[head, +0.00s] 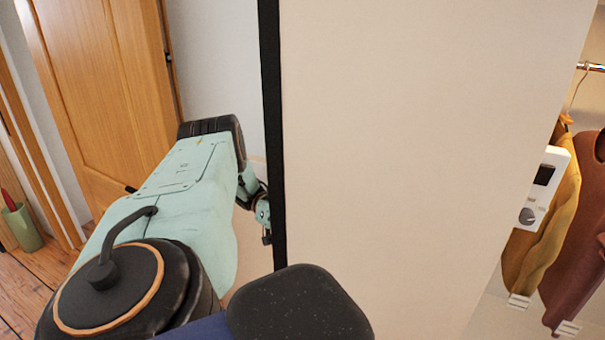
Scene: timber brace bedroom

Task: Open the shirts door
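A large cream door panel (400,150) with a black vertical edge (272,110) fills the middle of the head view. It stands open, with hanging clothes showing past its right side. My mint-green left arm reaches forward on the left of this panel. Its wrist (262,212) shows just left of the black edge, and the panel hides whatever lies beyond. The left gripper's fingers cannot be made out. My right gripper is not in view.
A mustard shirt (545,225) and a rust-brown garment (582,225) hang at the right. A white device (540,188) with a dark screen and knob is beside them. A wooden door (100,80) and a green pot (22,228) are at the left.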

